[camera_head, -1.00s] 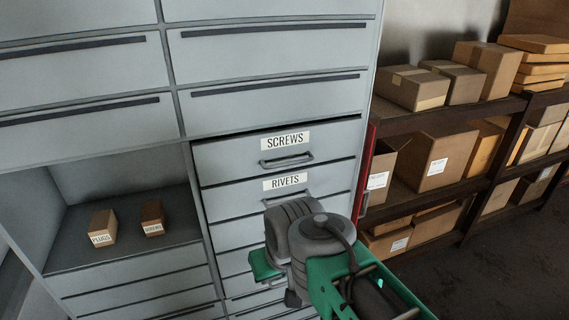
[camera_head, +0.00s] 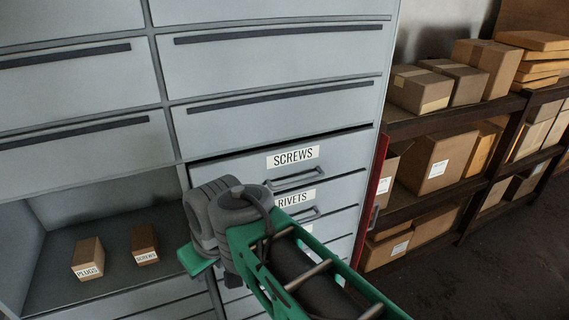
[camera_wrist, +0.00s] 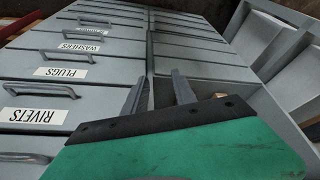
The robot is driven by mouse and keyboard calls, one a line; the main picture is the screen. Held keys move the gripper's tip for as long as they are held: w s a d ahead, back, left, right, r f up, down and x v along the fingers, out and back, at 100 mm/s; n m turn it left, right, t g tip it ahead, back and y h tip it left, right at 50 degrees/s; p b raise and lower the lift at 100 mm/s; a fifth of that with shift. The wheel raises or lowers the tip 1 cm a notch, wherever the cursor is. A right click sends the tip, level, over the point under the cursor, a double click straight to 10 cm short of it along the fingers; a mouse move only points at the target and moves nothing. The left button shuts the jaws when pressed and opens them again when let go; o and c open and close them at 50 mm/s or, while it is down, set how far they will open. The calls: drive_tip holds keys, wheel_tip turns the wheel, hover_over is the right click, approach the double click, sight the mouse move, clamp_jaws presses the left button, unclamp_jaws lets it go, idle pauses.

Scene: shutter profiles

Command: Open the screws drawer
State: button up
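The screws drawer (camera_head: 345,152) is a grey front with a white SCREWS label and a bar handle (camera_head: 295,178), in the middle of the head view. A dark gap runs along its top edge; it looks shut or nearly so. In the wrist view, a bar handle (camera_wrist: 22,157) beyond the RIVETS label, at the lower left, seems to be the screws handle. My gripper (camera_wrist: 160,90) has two dark fingers standing apart with nothing between them. They are to the side of the handles and touch none that I can see. In the head view my wrist hides the fingers.
The rivets drawer (camera_head: 338,196) lies directly below. An open compartment (camera_head: 60,285) at left holds two small boxes, plugs (camera_head: 88,258) and screws (camera_head: 145,244). A red-edged panel (camera_head: 378,185) borders the cabinet at right. Shelves with cardboard boxes (camera_head: 438,160) stand beyond.

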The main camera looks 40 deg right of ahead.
drive_tip(key=w+d+r+n, duration=0.1)
drive_tip(key=d+r+n, duration=0.2)
drive_tip(key=d, duration=0.3)
drive_tip(key=w+d+r+n+g+p, duration=0.1)
drive_tip(key=w+d+r+n, duration=0.1)
drive_tip(key=d+r, duration=0.4)
drive_tip(key=w+d+r+n+p, duration=0.1)
drive_tip(key=w+d+r+n, duration=0.1)
drive_tip(key=d+r+n, duration=0.3)
drive_tip(key=shift+d+r, duration=0.25)
drive_tip(key=shift+d, duration=0.55)
drive_tip(key=n+g+h, duration=0.1)
drive_tip(key=n, duration=0.2)
approach(299, 181)
drive_tip(key=shift+n, duration=0.3)
drive_tip(key=f+b, duration=0.3)
drive_tip(key=w+f+b, duration=0.1)
drive_tip(key=f+b, duration=0.2)
drive_tip(key=f, duration=0.1)
drive_tip(key=shift+w+d+f+b, duration=0.2)
drive_tip(key=shift+b, duration=0.1)
drive_tip(key=shift+f, duration=0.15)
clamp_jaws()
